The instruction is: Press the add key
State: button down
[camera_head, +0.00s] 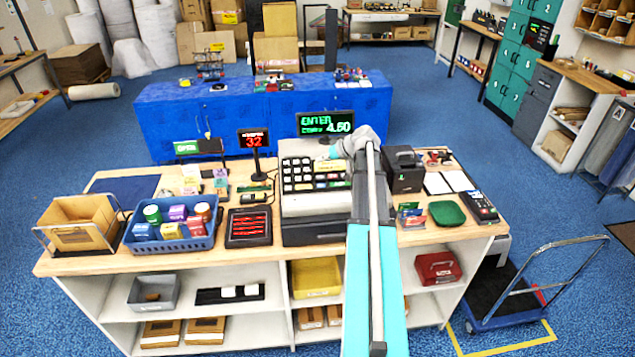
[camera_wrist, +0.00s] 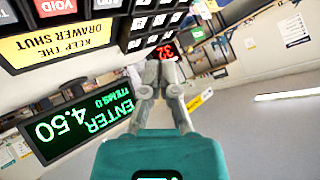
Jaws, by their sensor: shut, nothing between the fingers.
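The cash register (camera_head: 315,205) stands on the wooden counter with a block of dark keys (camera_head: 298,176) on its top left. The keys also show upside down in the wrist view (camera_wrist: 152,22), but I cannot tell which one is the add key. My gripper (camera_wrist: 161,62) is shut and empty, its fingertips close to the edge of the key block; contact cannot be judged. In the head view my arm covers the right part of the register. The green display (camera_head: 325,123) reads ENTER and 4.50; it also shows in the wrist view (camera_wrist: 82,122).
A yellow label (camera_wrist: 60,40) reads KEEP THE DRAWER SHUT. A red number display (camera_head: 253,140) shows 32. A blue basket of small boxes (camera_head: 170,245) and a black tray (camera_head: 249,240) stand left of the register. A black box (camera_head: 404,178) and a card terminal (camera_head: 480,207) stand right.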

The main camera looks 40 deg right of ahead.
aim_at(316, 176)
jog(key=shift+w+d+f+b, duration=0.1)
jog(key=shift+w+f+b, duration=0.1)
jog(key=shift+f+b, duration=0.75)
jog(key=shift+w+d+f+b, duration=0.15)
jog(key=shift+w+f+b, duration=0.05)
jog(key=shift+f+b, duration=0.8)
jog(key=shift+w+d+f+b, duration=0.1)
jog(key=shift+w+f+b, duration=0.1)
jog(key=shift+f+b, duration=0.75)
jog(key=shift+f, duration=0.25)
jog(key=shift+f, duration=0.3)
jog(key=shift+f+b, duration=0.4)
jog(key=shift+b, duration=0.2)
jog(key=shift+r, duration=0.1)
dwell(0.4)
jog(key=shift+s+r+p, duration=0.1)
jog(key=shift+r+p, duration=0.65)
jog(key=shift+p, duration=0.05)
jog(key=shift+r, duration=0.1)
jog(key=shift+s+a+r+p, duration=0.1)
jog(key=shift+s+r+p, duration=0.05)
jog(key=shift+r+p, duration=0.7)
jog(key=shift+s+a+r+p, duration=0.1)
jog(key=shift+s+r+p, duration=0.05)
jog(key=shift+r+p, duration=0.6)
jog(key=shift+s+a+r+p, duration=0.1)
jog(key=shift+s+r+p, duration=0.05)
jog(key=shift+r+p, duration=0.7)
jog(key=shift+f, duration=0.15)
